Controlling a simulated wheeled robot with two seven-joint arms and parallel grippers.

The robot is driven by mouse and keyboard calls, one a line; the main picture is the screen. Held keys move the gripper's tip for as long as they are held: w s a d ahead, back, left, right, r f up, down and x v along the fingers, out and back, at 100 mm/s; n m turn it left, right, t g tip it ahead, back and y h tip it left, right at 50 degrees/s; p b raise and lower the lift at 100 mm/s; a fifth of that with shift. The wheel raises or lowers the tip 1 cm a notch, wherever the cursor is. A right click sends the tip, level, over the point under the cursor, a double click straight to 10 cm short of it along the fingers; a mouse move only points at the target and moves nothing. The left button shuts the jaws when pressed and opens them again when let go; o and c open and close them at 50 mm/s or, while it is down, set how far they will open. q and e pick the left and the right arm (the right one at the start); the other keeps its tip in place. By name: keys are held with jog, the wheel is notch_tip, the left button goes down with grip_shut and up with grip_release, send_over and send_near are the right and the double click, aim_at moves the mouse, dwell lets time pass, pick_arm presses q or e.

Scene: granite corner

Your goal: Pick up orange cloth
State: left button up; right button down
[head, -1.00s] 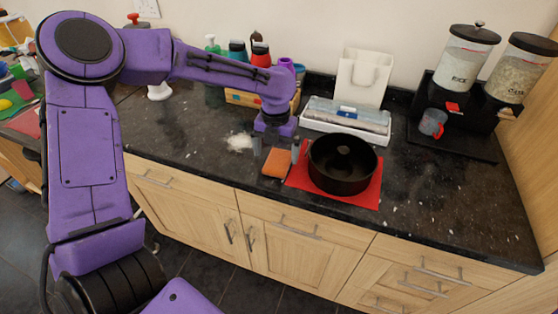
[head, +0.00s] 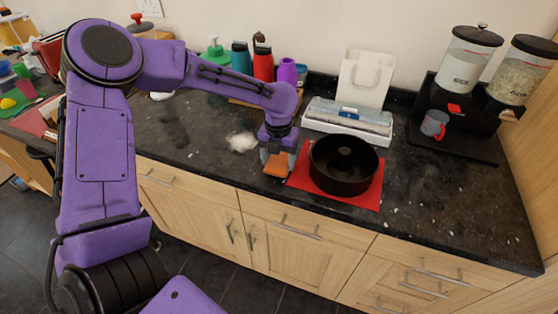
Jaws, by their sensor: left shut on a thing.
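The orange cloth (head: 277,170) is a small folded piece at the front part of the dark counter, just left of the red mat. My left gripper (head: 278,161) points down over it, with its fingers at the cloth's two sides, and is shut on it. The fingers hide part of the cloth. I cannot tell whether the cloth still touches the counter. My right gripper is not in view.
A black round pan (head: 343,178) stands on the red mat (head: 369,197), close to the right of my left gripper. A white spill (head: 242,142) lies to the left. Dispensers (head: 468,60) stand at right.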

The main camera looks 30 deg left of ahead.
pick_arm(q)
notch_tip(320, 180, up, 2)
jog(key=shift+w+r+b, duration=0.1)
jog(key=shift+r+b, duration=0.15)
jog(key=shift+b, duration=0.2)
jog(key=s+d+r+p, duration=0.2)
jog(key=s+d+r, duration=0.4)
jog(key=s+r, duration=0.4)
jog(key=shift+s+d+r, duration=0.15)
jog(key=shift+s+d, duration=0.25)
jog(key=shift+s, duration=0.85)
jog(key=shift+d, duration=0.1)
